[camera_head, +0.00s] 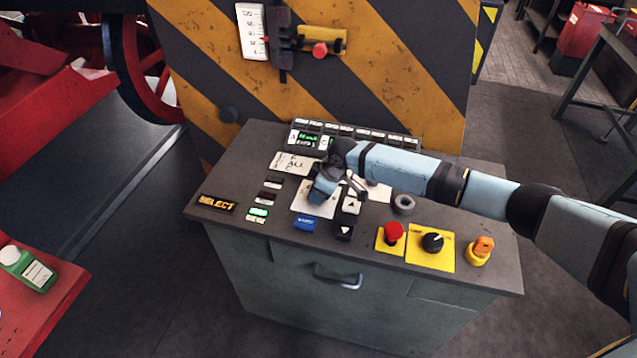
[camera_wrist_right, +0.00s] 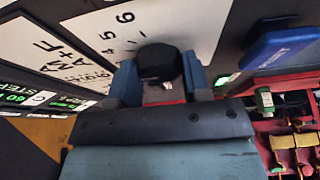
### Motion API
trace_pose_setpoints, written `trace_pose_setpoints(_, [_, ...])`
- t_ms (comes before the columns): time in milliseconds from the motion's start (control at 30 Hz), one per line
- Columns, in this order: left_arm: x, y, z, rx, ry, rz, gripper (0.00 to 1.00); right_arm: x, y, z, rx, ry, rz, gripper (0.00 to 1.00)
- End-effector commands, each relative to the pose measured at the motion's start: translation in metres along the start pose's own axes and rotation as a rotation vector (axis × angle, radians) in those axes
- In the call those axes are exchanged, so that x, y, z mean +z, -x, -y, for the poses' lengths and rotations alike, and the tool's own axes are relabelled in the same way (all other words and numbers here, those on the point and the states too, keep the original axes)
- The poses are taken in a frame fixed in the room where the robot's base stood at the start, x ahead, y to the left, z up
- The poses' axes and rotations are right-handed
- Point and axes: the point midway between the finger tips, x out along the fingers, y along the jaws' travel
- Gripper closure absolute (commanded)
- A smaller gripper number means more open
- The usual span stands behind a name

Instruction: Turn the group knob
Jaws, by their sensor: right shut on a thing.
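The group knob (camera_wrist_right: 159,62) is a black round knob in the right wrist view, in front of a white plate (camera_wrist_right: 90,35) printed with letters and numbers. My right gripper (camera_wrist_right: 160,80) has one blue finger on each side of the knob and is shut on it. In the head view my right gripper (camera_head: 322,190) reaches down over the white plate (camera_head: 303,202) in the middle of the console top, and hides the knob. The knob's pointer and exact setting cannot be read. My left gripper is not in view.
A striped panel (camera_head: 385,60) stands behind. My right arm crosses above the console's right side.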

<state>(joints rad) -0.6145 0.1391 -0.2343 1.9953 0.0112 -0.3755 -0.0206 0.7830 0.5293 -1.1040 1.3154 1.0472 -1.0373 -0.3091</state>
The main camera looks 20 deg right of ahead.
Motion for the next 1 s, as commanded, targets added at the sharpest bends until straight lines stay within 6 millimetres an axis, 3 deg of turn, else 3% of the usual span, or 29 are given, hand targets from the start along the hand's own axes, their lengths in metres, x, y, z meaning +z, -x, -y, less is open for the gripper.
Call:
trace_pose_setpoints(200, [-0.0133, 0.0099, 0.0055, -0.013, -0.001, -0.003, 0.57, -0.0015, 0.0026, 0.0009, 0.04, -0.099, -0.001, 0.8])
trace_pose_setpoints(833, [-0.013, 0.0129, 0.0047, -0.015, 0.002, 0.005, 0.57, -0.001, 0.0006, 0.0, 0.064, -0.153, -0.002, 0.8])
trace_pose_setpoints(867, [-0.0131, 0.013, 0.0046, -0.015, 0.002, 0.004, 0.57, -0.001, 0.0006, 0.0, 0.065, -0.153, -0.002, 0.52])
trace_pose_setpoints(933, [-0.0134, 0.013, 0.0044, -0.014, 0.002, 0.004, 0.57, -0.001, 0.0006, 0.0, 0.064, -0.152, -0.002, 0.36])
trace_pose_setpoints(1000, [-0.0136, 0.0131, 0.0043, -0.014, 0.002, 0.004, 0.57, -0.0008, 0.0005, 0.0001, 0.064, -0.152, -0.002, 0.31])
